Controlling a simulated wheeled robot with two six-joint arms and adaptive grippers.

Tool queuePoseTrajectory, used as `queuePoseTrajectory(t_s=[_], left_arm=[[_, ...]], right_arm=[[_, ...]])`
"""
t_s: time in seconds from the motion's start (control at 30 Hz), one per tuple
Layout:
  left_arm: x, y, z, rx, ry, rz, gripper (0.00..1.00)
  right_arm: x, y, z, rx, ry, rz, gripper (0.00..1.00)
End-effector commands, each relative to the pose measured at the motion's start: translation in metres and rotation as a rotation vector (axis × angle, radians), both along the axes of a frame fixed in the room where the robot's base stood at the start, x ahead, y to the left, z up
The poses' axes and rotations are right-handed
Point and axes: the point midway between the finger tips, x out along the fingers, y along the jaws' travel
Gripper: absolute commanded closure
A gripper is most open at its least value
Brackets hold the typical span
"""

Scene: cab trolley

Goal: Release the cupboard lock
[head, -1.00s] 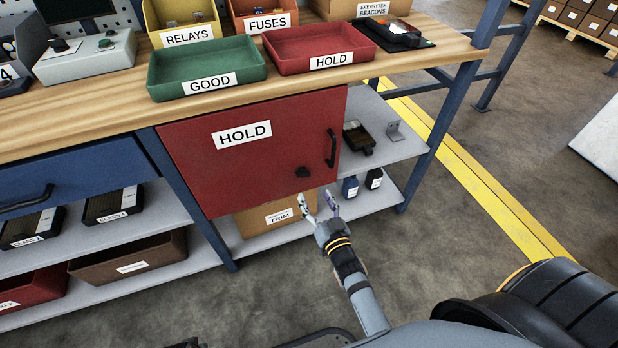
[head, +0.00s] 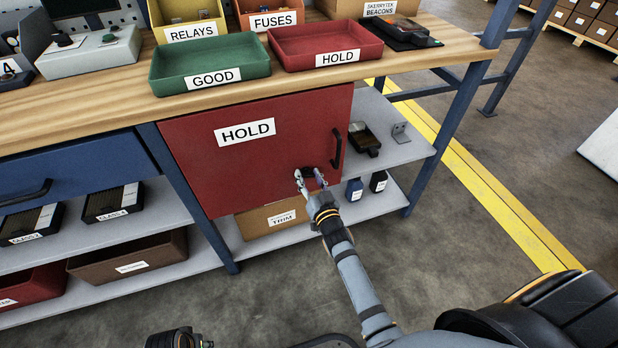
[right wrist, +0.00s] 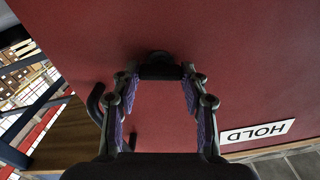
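The red cupboard door (head: 260,165) is closed under the workbench and bears a HOLD label. Its dark lock knob (head: 309,172) sits near the door's lower right corner, partly hidden by my right gripper (head: 310,175). In the right wrist view the knob (right wrist: 160,66) lies between or just beyond the fingertips of my right gripper (right wrist: 160,76). The fingers are spread, one on each side of the knob; whether they touch it I cannot tell. The black door handle (head: 337,148) is above and to the right of the knob.
Green GOOD tray (head: 262,72) and red HOLD tray (head: 375,51) stand on the bench (head: 110,112) above. A shelf (head: 415,150) with small devices is right of the cupboard. A brown box (head: 260,222) sits below the door. The floor in front is clear.

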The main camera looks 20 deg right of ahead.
Motion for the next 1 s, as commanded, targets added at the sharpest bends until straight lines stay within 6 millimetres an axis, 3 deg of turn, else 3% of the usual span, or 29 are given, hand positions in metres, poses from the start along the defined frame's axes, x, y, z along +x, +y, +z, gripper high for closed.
queuePoseTrajectory(t_s=[0.03, 0.2, 0.4, 0.6, 0.9, 0.93, 1.0], left_arm=[[0.000, 0.000, 0.000, 0.000, 0.000, 0.000, 0.60], [0.000, 0.000, 0.000, 0.000, -0.001, 0.000, 0.60], [0.001, 0.000, 0.000, 0.001, -0.006, 0.001, 0.60], [-0.006, 0.002, -0.012, 0.003, 0.009, 0.003, 0.60], [-0.002, 0.002, -0.011, 0.004, 0.001, 0.003, 0.60], [-0.001, 0.002, -0.010, 0.004, -0.001, 0.002, 0.60], [0.000, 0.002, -0.010, 0.004, -0.004, 0.002, 0.60]], right_arm=[[0.000, 0.000, 0.000, 0.000, 0.000, 0.000, 0.67], [0.000, 0.000, 0.000, 0.000, 0.000, 0.000, 0.88], [0.000, 0.001, 0.001, -0.114, -0.004, 0.000, 0.88], [0.000, 0.001, 0.000, -0.280, -0.010, 0.000, 0.88], [0.000, 0.001, 0.000, -0.298, -0.010, 0.000, 0.88], [0.000, 0.001, 0.000, -0.298, -0.010, 0.000, 0.53], [0.000, 0.001, 0.000, -0.297, -0.010, 0.000, 0.43]])
